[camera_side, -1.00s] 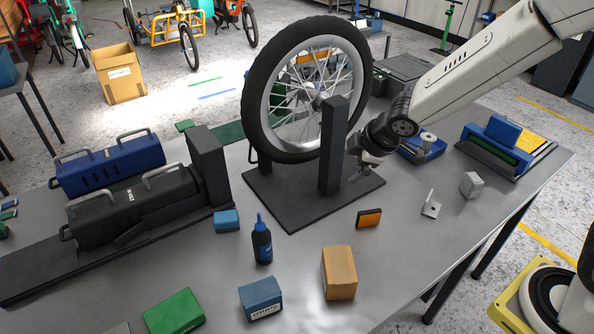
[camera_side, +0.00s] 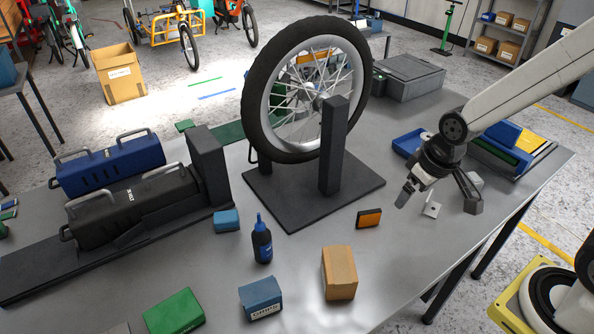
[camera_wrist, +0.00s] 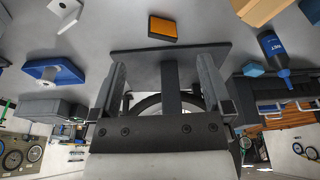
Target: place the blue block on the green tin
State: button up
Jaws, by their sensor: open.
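A small blue block (camera_side: 227,221) lies on the grey table left of the wheel stand. It also shows at the right of the wrist view (camera_wrist: 254,69). A green box-shaped tin (camera_side: 174,311) lies at the near edge of the table, left of a labelled blue box (camera_side: 261,298); I do not make it out in the wrist view. My gripper (camera_side: 438,200) is open and empty over the right part of the table, well right of both. Its two spread fingers show in the wrist view (camera_wrist: 160,62).
A bicycle wheel (camera_side: 258,90) stands on a dark stand (camera_side: 334,150) between my gripper and the blue block. A dark bottle (camera_side: 262,243), a cardboard box (camera_side: 339,273) and an orange-faced block (camera_side: 369,218) stand in front. Two long cases (camera_side: 108,162) fill the left.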

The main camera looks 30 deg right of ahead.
jog(key=w+a+n, duration=0.3)
jog(key=w+a, duration=0.2)
jog(key=w, duration=0.6)
jog(key=n+y, duration=0.4)
jog(key=n, duration=0.6)
send_near(226, 215)
notch_tip(226, 215, down, 2)
jog(key=shift+w+a+f+g, duration=0.25)
jog(key=shift+a+g, duration=0.15)
jog(key=shift+a, duration=0.15)
jog(key=shift+x, duration=1.25)
jog(key=shift+w+x, duration=0.2)
jog(key=shift+x, duration=2.35)
jog(key=shift+d, duration=0.1)
